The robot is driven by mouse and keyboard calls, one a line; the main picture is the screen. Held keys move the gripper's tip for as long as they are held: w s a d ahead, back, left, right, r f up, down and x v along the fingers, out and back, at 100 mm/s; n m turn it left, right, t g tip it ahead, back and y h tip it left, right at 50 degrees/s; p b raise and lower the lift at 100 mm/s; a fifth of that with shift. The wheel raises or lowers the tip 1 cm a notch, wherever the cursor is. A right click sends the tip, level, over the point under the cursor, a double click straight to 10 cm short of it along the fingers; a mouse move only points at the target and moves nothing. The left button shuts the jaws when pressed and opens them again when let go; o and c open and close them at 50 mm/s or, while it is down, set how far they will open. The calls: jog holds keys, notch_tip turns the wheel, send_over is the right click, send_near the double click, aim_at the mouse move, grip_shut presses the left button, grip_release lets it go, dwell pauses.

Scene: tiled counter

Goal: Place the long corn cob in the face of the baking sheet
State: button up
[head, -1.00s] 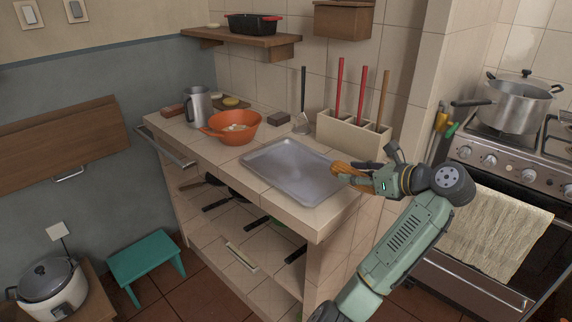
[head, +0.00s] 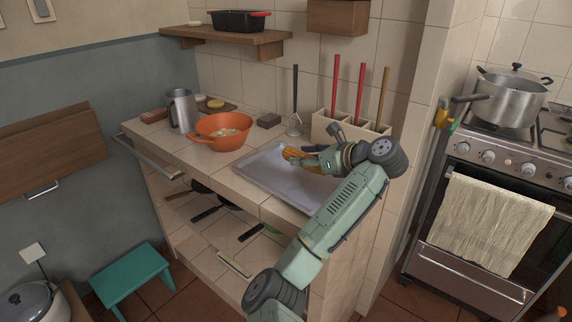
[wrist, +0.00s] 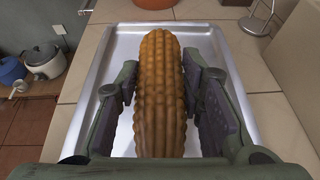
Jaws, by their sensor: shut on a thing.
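A long orange-brown corn cob (wrist: 159,95) is held between the two fingers of my gripper (wrist: 160,100) in the wrist view. In the head view the cob (head: 292,153) sticks out to the left of my gripper (head: 312,156). The flat grey metal baking sheet (head: 262,174) lies on the tiled counter, and my gripper and the cob are over it. In the wrist view the sheet (wrist: 107,62) spreads out behind and on both sides of the cob. My arm hides the sheet's right part in the head view. Whether the cob touches the sheet is unclear.
An orange bowl (head: 222,131) with pale contents and a metal jug (head: 181,110) stand left of the sheet. A utensil holder (head: 350,129) with upright handles stands behind my gripper.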

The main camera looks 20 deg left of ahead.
aim_at(286, 170)
jog(key=b+x, duration=0.1)
jog(key=b, duration=0.1)
jog(key=shift+w+a+b, duration=0.25)
jog(key=shift+a+b, duration=0.05)
jog(key=w+a, duration=0.1)
jog(key=a, duration=0.2)
jog(key=w+a, duration=0.1)
jog(key=a, duration=0.1)
jog(key=shift+w+a+f, duration=0.1)
jog(key=shift+w, duration=0.2)
jog(key=shift+f+p, duration=0.4)
jog(key=shift+f, duration=1.35)
jog(key=shift+f, duration=0.15)
jog(key=o, duration=1.2)
jog(key=shift+o, duration=0.2)
